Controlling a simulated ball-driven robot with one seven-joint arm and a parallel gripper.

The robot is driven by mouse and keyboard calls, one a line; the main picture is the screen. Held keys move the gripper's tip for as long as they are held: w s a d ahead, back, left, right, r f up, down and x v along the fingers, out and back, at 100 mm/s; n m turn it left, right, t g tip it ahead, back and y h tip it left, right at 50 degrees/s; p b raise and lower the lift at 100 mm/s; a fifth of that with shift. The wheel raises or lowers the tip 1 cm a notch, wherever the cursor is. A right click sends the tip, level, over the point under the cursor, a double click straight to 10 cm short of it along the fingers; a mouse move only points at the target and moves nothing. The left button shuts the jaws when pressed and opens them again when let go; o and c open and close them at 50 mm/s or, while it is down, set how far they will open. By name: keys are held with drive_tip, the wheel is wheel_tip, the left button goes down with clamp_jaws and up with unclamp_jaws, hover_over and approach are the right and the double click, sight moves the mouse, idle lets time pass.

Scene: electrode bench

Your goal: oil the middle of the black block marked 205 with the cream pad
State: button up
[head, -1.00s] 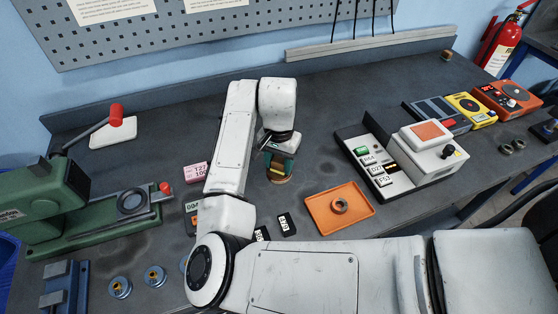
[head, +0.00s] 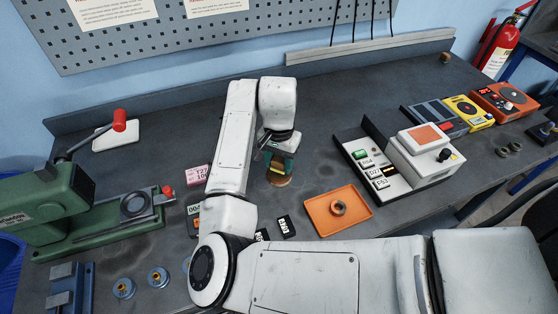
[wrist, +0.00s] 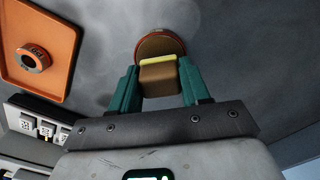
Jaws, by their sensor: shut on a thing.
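My gripper (wrist: 158,84) is shut on a brown block with a pale yellow edge (wrist: 158,59), which looks like the cream pad; in the head view the gripper (head: 279,167) points down. The pad is at or just above a round brown dish (wrist: 161,42); I cannot tell if they touch. The dish also shows in the head view (head: 278,181). A black block with a white label (head: 286,227) lies in front of the dish. Another black block (head: 262,235) is partly hidden by my arm. Their numbers are too small to read, so I cannot tell which is 205.
An orange tray (head: 322,203) with a grey ring-shaped part (head: 338,208) lies right of the black blocks. A grey-white device (head: 426,157) stands farther right. A pink block (head: 196,175) and a green machine (head: 88,217) are at left. The bench behind the dish is clear.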

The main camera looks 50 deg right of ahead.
sight(279, 159)
drive_tip(key=shift+r+p, duration=2.1)
drive_tip(key=shift+r, duration=0.5)
